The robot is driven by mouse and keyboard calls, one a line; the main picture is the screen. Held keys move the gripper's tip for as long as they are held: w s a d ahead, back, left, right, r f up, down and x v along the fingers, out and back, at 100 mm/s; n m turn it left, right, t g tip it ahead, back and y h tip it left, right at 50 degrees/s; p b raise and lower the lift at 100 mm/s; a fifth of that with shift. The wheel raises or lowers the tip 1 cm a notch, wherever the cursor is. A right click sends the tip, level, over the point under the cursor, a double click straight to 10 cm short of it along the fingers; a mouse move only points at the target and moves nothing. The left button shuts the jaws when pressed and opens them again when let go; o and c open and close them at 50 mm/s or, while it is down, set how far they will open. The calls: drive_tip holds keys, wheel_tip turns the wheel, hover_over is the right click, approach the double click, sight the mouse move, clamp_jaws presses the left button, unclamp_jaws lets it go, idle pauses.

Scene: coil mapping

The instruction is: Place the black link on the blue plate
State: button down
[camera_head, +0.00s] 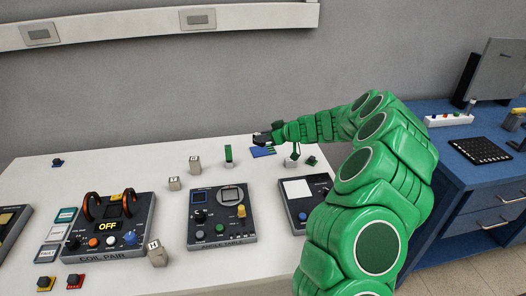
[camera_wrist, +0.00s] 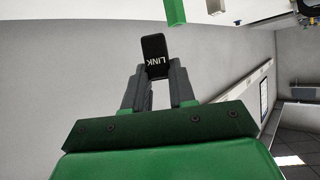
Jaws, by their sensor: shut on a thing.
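The black link (camera_wrist: 154,55), a small dark block with white "LINK" lettering, is in my gripper (camera_wrist: 158,80) in the wrist view. My gripper is shut on it. In the head view my gripper (camera_head: 266,139) is over the far part of the white table, at the end of my green arm. The blue plate (camera_head: 262,152) lies flat on the table just below and beside the gripper. The gripper and link appear above the plate's upper edge. The exact height between link and plate cannot be told.
A white table (camera_head: 120,167) holds the coil pair unit (camera_head: 110,228), the angle table unit (camera_head: 222,215) and another panel (camera_head: 300,215). Small tagged blocks (camera_head: 195,165) and a green upright piece (camera_head: 228,154) stand left of the plate. A blue desk (camera_head: 465,180) is at right.

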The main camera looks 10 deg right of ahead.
drive_tip(key=s+d, duration=0.3)
hover_over(263, 150)
drive_tip(key=s+d, duration=0.2)
drive_tip(key=s, duration=0.4)
wheel_tip(263, 150, down, 9)
drive_tip(key=shift+w+a+f, duration=0.1)
drive_tip(key=shift+a, duration=0.05)
drive_tip(key=shift+w+f, duration=0.45)
drive_tip(key=shift+w, duration=0.1)
drive_tip(key=shift+f, duration=1.6)
drive_tip(key=shift+f, duration=0.1)
drive_tip(key=c, duration=0.9)
unclamp_jaws()
drive_tip(key=shift+c, duration=0.2)
